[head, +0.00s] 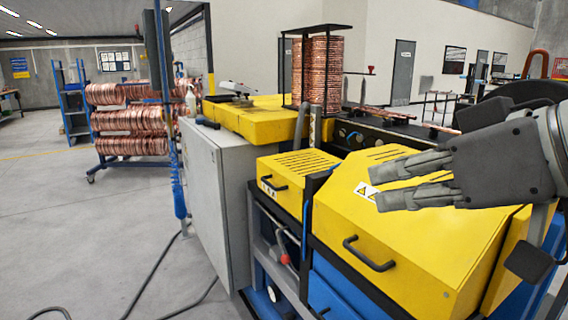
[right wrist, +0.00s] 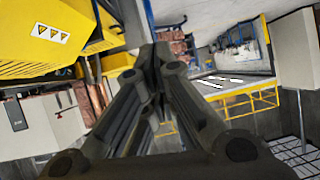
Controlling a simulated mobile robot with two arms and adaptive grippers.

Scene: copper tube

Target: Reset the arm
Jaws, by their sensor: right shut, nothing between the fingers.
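My right gripper (head: 385,184) comes in from the right in the head view, in front of the yellow machine cover (head: 410,235). Its fingers are shut with nothing between them. In the right wrist view the fingers of the right gripper (right wrist: 153,55) meet at their tips. My left gripper is in neither view. A stack of copper tube coils (head: 318,75) stands in a black frame on the machine, behind and left of the right gripper.
The machine has a smaller yellow cover (head: 296,170) and a grey cabinet (head: 215,190). A black handle (head: 368,255) sticks out from the large cover. A rack of copper coils (head: 128,118) stands at the back left. The floor (head: 75,235) at left is open, with black cables on it.

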